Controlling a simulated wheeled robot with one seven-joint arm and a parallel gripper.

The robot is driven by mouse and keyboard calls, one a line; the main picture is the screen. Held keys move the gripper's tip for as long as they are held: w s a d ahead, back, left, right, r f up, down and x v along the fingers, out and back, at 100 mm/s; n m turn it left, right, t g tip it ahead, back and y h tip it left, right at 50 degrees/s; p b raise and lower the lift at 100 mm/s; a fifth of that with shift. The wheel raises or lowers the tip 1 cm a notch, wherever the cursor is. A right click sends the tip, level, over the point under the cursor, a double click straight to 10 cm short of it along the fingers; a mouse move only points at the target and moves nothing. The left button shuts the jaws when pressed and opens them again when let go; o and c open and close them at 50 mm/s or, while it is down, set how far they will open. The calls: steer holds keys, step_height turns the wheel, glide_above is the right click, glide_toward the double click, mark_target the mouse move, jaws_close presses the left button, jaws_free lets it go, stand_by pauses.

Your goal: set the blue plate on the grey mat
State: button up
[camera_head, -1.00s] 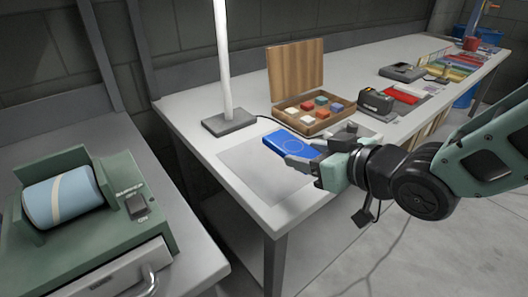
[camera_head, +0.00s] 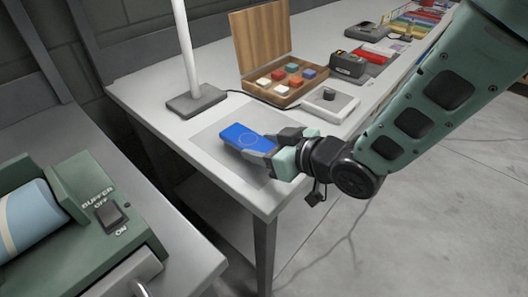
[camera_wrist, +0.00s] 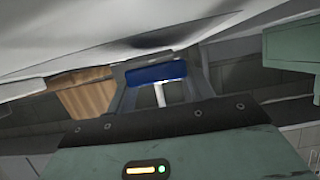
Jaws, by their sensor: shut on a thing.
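The grey mat (camera_head: 232,166) lies flat near the front left corner of the bench. The plate is over the mat, low, with its face up. I cannot tell whether it touches the mat. The fingers and wrist hide the mat's right part.
A lamp base with a white post (camera_head: 196,101) stands behind the mat. An open wooden box of colored blocks (camera_head: 287,82) and a pale pad with a dark knob (camera_head: 330,104) are to the right. A green buffer machine (camera_head: 100,225) is on the left bench.

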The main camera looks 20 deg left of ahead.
steer(key=shift+f, duration=0.95)
steer(key=shift+f, duration=0.1)
steer(key=shift+f, duration=0.15)
steer(key=o, duration=1)
steer(key=shift+o, duration=0.2)
steer(key=shift+r, duration=0.2)
